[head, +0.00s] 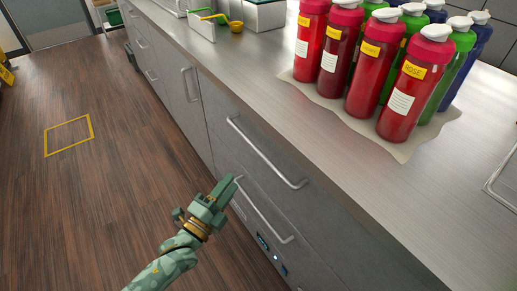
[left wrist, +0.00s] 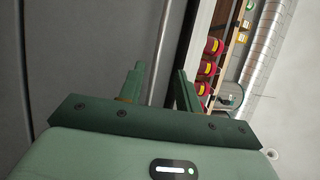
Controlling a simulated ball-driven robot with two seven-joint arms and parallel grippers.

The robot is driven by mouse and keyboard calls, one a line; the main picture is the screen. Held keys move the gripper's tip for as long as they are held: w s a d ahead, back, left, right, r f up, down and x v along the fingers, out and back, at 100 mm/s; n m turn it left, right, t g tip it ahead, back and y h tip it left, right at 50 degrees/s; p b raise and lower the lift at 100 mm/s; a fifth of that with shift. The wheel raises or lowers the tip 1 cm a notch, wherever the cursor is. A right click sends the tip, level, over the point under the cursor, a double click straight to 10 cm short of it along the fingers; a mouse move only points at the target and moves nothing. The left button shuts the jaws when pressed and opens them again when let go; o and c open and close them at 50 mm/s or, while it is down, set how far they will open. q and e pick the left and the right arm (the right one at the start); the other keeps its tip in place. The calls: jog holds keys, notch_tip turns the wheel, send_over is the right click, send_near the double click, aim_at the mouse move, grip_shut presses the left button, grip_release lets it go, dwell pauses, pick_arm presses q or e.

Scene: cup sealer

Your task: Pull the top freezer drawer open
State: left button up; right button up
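The grey drawer front under the counter carries an upper handle (head: 262,152), a long metal bar. A lower handle (head: 265,217) sits beneath it, above a small lit panel. My left gripper (head: 230,181) is in front of the drawers, overlapping the left end of the lower handle in the head view. In the left wrist view its two fingers (left wrist: 160,78) are apart and empty. A handle bar (left wrist: 161,45) shows between and beyond them, seemingly the upper one, without visible contact. My right gripper is not in view.
Several red, green and blue bottles (head: 372,70) stand on a mat on the counter (head: 260,75). Green and yellow scoops (head: 236,27) lie farther back. More cabinet doors run along the counter. The wooden floor (head: 110,170) left of the drawers is clear, with a yellow marked square.

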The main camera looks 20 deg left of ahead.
aim_at(255, 148)
pick_arm(q)
jog(key=b+x, duration=0.3)
jog(key=x, duration=1)
jog(key=shift+w+f, duration=0.15)
jog(key=shift+w, duration=0.2)
grip_shut()
